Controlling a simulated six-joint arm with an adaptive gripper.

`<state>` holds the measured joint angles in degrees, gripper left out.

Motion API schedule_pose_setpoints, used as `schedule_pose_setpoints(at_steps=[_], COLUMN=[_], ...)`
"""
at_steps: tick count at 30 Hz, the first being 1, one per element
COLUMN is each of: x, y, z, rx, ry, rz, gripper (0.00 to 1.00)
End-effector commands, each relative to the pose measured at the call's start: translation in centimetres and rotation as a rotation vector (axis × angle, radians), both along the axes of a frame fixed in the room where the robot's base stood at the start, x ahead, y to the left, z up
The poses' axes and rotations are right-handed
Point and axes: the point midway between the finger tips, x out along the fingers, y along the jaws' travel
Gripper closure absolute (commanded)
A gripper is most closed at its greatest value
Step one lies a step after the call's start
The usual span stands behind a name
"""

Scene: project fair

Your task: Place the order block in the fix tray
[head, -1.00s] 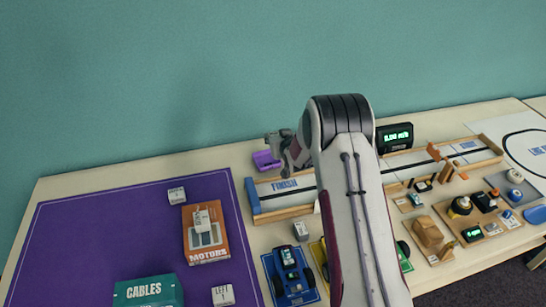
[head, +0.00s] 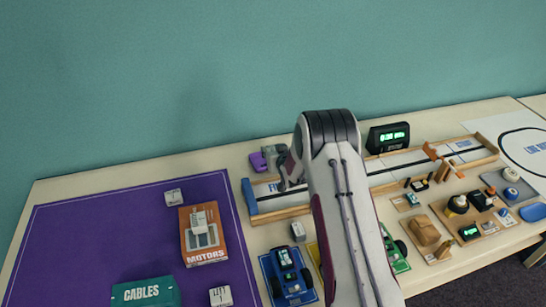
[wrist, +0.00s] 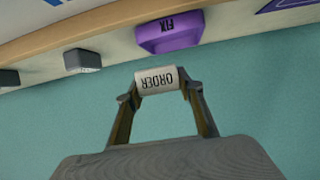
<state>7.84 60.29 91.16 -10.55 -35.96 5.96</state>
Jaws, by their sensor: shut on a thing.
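My gripper (wrist: 158,91) is shut on the order block (wrist: 156,78), a pale block with ORDER printed on it, held between its fingertips. The purple fix tray (wrist: 168,36), marked FIX, lies just beyond the block in the wrist view, with a gap showing between them. In the head view the tray (head: 257,162) is at the back edge of the table, left of my arm. My gripper (head: 274,157) is close beside it there, partly hidden by my own arm. The block cannot be made out in the head view.
A wooden-railed track (head: 280,203) with a blue end stands in front of the tray. A purple mat (head: 110,225) with boxes and small blocks covers the left. Dark grey blocks (wrist: 82,60) sit along the table edge in the wrist view. A lit display (head: 388,137) stands right of my arm.

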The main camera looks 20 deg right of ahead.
Motion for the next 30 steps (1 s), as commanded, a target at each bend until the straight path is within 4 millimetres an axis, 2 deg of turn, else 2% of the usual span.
schedule_pose_setpoints(at_steps=[9, 29, 30], x=[0.0, 0.0, 0.0], y=[0.0, 0.0, 0.0], z=[-2.8, -3.6, -3.6], rx=[0.000, 0.000, 0.000], ry=[0.001, 0.001, 0.001], rz=[0.000, 0.000, 0.000], gripper=[0.85, 0.85, 0.53])
